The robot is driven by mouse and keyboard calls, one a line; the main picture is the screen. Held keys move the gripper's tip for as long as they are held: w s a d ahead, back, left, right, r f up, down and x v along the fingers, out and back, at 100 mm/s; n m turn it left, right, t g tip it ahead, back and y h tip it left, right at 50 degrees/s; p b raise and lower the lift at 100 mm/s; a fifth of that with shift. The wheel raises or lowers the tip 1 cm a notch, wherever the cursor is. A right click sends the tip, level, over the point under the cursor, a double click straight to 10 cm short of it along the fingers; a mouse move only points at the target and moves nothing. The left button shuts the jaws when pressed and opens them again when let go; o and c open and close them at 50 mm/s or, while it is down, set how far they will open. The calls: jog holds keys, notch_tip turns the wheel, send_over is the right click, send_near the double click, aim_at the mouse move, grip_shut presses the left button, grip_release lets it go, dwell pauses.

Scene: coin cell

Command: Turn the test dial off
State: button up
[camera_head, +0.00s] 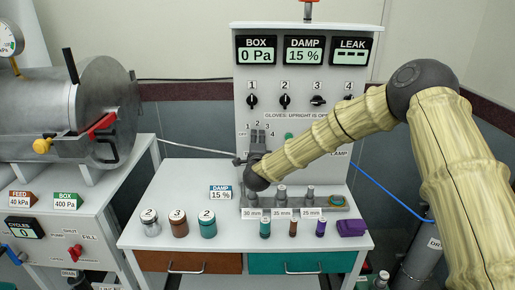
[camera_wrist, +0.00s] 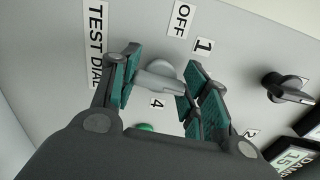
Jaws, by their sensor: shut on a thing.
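The grey test dial (camera_wrist: 158,80) is on the upright panel, between the teal-padded fingers of my gripper (camera_wrist: 160,88) in the wrist view. In the head view my gripper (camera_head: 257,139) is against the panel's left side and mostly hides the dial.
Three black glove knobs (camera_head: 284,101) sit above, with a fourth partly behind my arm. Jars (camera_head: 179,224), small vials (camera_head: 265,228) and a purple item (camera_head: 352,228) stand on the bench below. A metal chamber (camera_head: 85,105) is at left. A green button (camera_wrist: 146,127) is near my fingers.

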jog(key=n+b, duration=0.2)
jog(key=n, duration=0.2)
jog(key=shift+f+n, duration=0.15)
jog(key=shift+n, duration=0.25)
jog(key=n+b, duration=0.1)
jog(key=n, duration=0.2)
jog(key=shift+n, duration=0.3)
jog(key=n+b, duration=0.1)
jog(key=n, duration=0.3)
jog(key=shift+f, duration=0.1)
jog(key=shift+s+n+b, duration=0.1)
jog(key=shift+n+b, duration=0.45)
jog(key=shift+n, duration=1.55)
jog(key=shift+f, duration=0.1)
jog(key=o, duration=1)
jog(key=shift+r, duration=0.2)
